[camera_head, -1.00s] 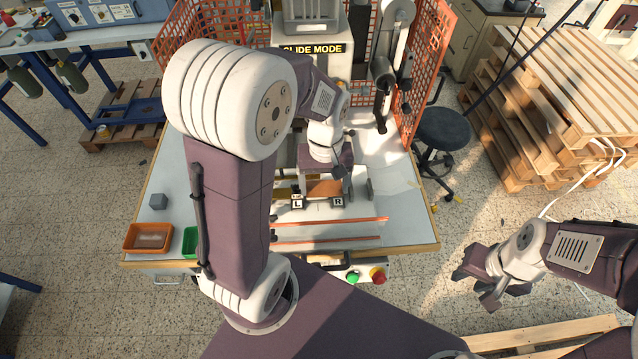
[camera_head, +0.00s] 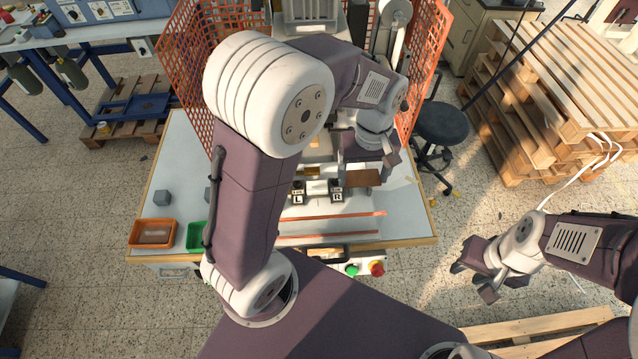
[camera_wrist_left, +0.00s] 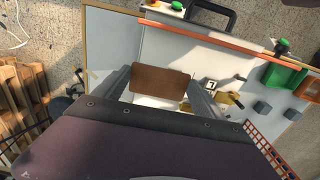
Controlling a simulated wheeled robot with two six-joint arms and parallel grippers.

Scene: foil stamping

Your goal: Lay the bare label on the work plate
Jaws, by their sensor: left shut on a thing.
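My left gripper (camera_head: 364,168) is shut on a flat brown label (camera_head: 363,179) and holds it to the right of the R-marked block (camera_head: 336,194). In the left wrist view the label (camera_wrist_left: 162,82) spans between the two fingers, and a white surface shows past its edge. The L-marked block (camera_head: 298,195) stands left of the R block, with a brass-coloured piece (camera_head: 312,171) behind them. I cannot tell which surface is the work plate; my left arm and gripper hide much of the press area. My right gripper (camera_head: 474,282) is open and empty, off the table's right side.
An orange bin (camera_head: 138,241) and a green bin (camera_head: 196,236) stand at the table's front left, near a grey cube (camera_head: 162,198). Red rails (camera_head: 330,217) cross the front. Orange mesh guards (camera_head: 431,55) flank the press. A stool (camera_head: 440,122) stands right of the table.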

